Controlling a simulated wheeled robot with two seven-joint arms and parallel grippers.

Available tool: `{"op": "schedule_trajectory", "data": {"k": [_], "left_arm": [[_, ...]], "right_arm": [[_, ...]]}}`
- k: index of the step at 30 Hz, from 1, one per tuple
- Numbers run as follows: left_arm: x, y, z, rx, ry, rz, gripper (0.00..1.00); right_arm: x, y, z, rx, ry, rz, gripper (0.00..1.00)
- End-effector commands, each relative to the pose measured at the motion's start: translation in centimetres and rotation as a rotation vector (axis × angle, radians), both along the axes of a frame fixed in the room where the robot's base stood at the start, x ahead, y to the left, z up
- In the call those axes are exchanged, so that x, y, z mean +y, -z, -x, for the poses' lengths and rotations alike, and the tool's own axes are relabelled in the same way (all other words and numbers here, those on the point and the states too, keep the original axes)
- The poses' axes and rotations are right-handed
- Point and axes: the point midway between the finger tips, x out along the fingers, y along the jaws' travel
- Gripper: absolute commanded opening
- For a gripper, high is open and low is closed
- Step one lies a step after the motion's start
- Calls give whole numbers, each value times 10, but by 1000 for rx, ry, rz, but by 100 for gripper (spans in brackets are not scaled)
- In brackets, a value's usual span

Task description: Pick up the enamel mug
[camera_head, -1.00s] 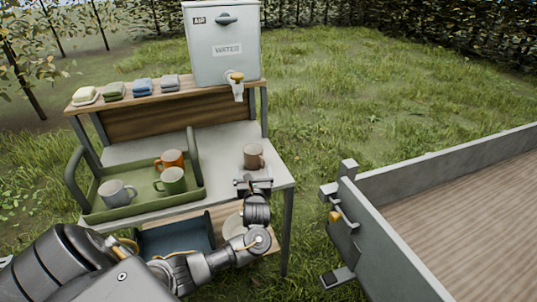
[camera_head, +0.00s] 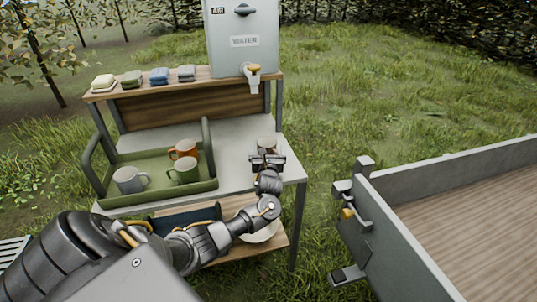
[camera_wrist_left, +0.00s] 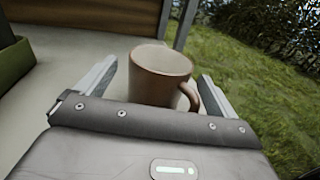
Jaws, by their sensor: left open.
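A brown mug with a pale inside (camera_head: 266,145) stands upright on the right part of the light tabletop. I cannot tell whether it is the enamel one. My left gripper (camera_head: 267,160) is at its near side and covers its lower part in the head view. In the left wrist view the mug (camera_wrist_left: 158,78) stands between the two open fingers, with space on each side, its handle to the right near the right finger. A grey mug (camera_head: 128,180), an orange mug (camera_head: 181,150) and a green mug (camera_head: 184,170) stand in the green tray. My right gripper is not in view.
The green tray (camera_head: 160,196) has raised handles left of the mug. A water dispenser (camera_head: 243,45) and folded cloths (camera_head: 159,76) sit on the shelf behind. A plate (camera_head: 262,233) lies on the lower shelf. A grey-walled cart bed (camera_head: 400,232) stands right.

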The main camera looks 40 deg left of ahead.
Motion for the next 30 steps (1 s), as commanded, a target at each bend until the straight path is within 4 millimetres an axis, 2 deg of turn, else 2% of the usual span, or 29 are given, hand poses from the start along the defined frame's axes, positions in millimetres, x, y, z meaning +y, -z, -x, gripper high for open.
{"op": "schedule_trajectory", "data": {"k": [6,14,25,30], "left_arm": [[17,1,-19,1,-1,1,94],[19,1,-21,1,0,1,94],[18,1,-21,1,0,1,46],[18,1,-21,-1,0,1,44]], "right_arm": [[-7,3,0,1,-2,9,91],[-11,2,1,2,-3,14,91],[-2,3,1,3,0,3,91],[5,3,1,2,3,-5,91]]}}
